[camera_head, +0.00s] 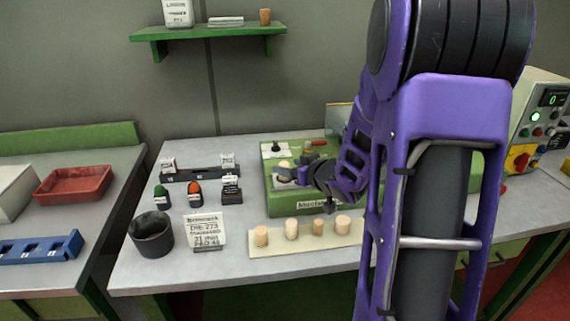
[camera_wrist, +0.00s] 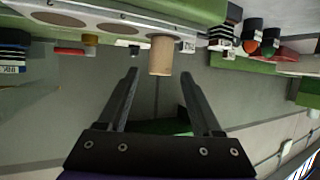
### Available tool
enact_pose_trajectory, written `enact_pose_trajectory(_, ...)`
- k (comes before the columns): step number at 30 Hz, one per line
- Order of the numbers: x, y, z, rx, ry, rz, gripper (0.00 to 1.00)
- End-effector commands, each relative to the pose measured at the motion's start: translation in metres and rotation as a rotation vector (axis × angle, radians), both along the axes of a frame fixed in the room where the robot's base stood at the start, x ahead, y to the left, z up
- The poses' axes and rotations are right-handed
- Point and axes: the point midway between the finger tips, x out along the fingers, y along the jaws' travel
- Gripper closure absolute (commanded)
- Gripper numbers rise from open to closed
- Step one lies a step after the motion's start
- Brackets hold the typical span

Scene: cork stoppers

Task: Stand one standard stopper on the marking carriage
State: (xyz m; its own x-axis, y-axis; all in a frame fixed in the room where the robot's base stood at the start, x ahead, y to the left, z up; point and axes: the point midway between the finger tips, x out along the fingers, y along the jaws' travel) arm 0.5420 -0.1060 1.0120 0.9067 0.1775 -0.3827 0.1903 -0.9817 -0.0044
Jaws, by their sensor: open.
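One pale cork stopper (camera_wrist: 160,55) stands on the metal carriage (camera_wrist: 112,29) of the green marking machine (camera_head: 312,201). In the wrist view, my gripper (camera_wrist: 159,73) is open, with one fingertip on each side of the stopper's end and a gap on both sides. In the head view, my gripper (camera_head: 295,174) is over the machine's left part and hides much of the carriage. Several more stoppers (camera_head: 291,229) stand in a row on a cream strip (camera_head: 285,249) in front of the machine; they differ slightly in width and shade.
A printed card (camera_head: 206,231) and a dark cup (camera_head: 152,234) stand at the table's front left. Green and orange-capped bottles (camera_head: 195,194) and a black rack (camera_head: 200,174) stand behind. A control box (camera_head: 540,125) is at the right. My arm hides the table's right part.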

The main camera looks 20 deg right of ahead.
Motion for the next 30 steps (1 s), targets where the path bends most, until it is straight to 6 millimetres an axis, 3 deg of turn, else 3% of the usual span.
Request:
enact_pose_trajectory(6, -0.045, -0.01, 0.022, -0.001, -0.001, -0.003, 0.33)
enact_pose_trajectory(12, -0.071, -0.015, 0.032, -0.001, -0.001, -0.002, 0.33)
enact_pose_trajectory(30, -0.079, -0.016, 0.033, 0.0, 0.0, 0.0, 0.33)
